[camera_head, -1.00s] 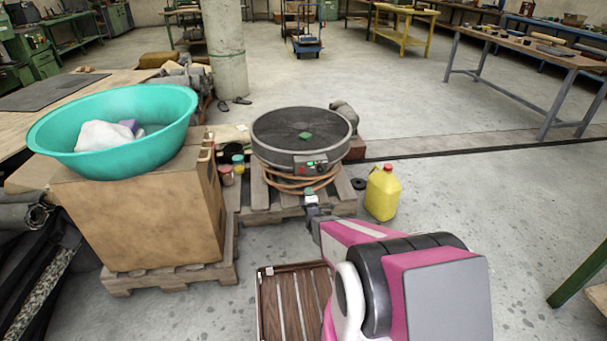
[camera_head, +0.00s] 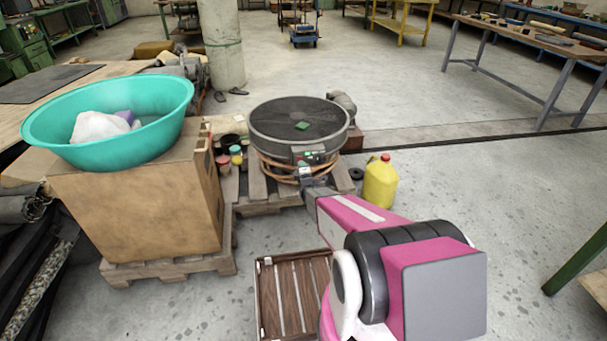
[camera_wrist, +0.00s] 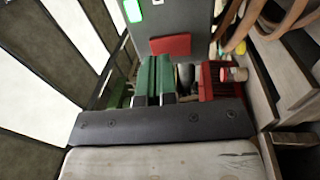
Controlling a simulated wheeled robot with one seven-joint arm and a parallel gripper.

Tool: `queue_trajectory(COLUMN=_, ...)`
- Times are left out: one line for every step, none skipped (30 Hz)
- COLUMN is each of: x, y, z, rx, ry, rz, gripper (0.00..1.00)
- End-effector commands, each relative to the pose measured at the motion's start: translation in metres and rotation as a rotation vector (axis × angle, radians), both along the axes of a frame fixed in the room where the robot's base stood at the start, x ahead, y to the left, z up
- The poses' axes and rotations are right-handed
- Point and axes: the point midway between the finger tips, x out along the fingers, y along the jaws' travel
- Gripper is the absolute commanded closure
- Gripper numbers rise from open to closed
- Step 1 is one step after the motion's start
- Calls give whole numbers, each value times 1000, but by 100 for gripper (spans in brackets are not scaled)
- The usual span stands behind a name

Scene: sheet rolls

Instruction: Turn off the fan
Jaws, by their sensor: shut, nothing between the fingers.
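The fan (camera_head: 275,122) is a round dark drum with a mesh top, lying face up on a wooden pallet. Its control panel (camera_head: 318,156) is on the front rim, with a lit green element and a red part. In the wrist view the grey panel (camera_wrist: 188,18) is close ahead; its lit green element (camera_wrist: 133,10) is at the top and the red switch (camera_wrist: 170,45) is below it. My gripper (camera_head: 305,174) is shut and empty, just in front of the panel's left side. I cannot tell whether it touches the panel.
Orange hose coils (camera_head: 275,172) wrap the fan's base. A yellow jerrycan (camera_head: 380,184) stands right of the pallet. A teal basin (camera_head: 105,150) sits on a large carton (camera_head: 140,210) at left. A slatted wooden crate (camera_head: 293,292) lies in front. The floor at right is largely clear.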

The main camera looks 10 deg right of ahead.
Motion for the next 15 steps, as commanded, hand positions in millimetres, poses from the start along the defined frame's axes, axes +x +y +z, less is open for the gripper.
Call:
queue_trajectory(x=9, y=0, z=0, rx=0, ry=-1, rz=0, gripper=100)
queue_trajectory(x=12, y=0, z=1, rx=0, ry=-1, rz=0, gripper=100)
queue_trajectory(x=16, y=0, z=1, rx=0, ry=-1, rz=0, gripper=100)
queue_trajectory(x=18, y=0, z=2, rx=0, ry=0, rz=0, gripper=100)
queue_trajectory(x=20, y=0, z=2, rx=0, ry=0, rz=0, gripper=100)
queue_trajectory(x=22, y=0, z=3, rx=0, ry=0, rz=0, gripper=100)
queue_trajectory(x=23, y=0, z=3, rx=0, ry=0, rz=0, gripper=100)
queue_trajectory(x=24, y=0, z=3, rx=0, ry=0, rz=0, gripper=100)
queue_trajectory(x=25, y=0, z=3, rx=0, ry=0, rz=0, gripper=100)
queue_trajectory(x=25, y=0, z=3, rx=0, ry=0, rz=0, gripper=100)
queue_trajectory(x=25, y=0, z=3, rx=0, ry=1, rz=0, gripper=100)
queue_trajectory(x=26, y=0, z=3, rx=0, ry=1, rz=0, gripper=100)
queue_trajectory(x=25, y=0, z=3, rx=0, ry=1, rz=0, gripper=100)
queue_trajectory(x=25, y=0, z=3, rx=0, ry=1, rz=0, gripper=100)
queue_trajectory(x=25, y=0, z=3, rx=0, ry=1, rz=0, gripper=100)
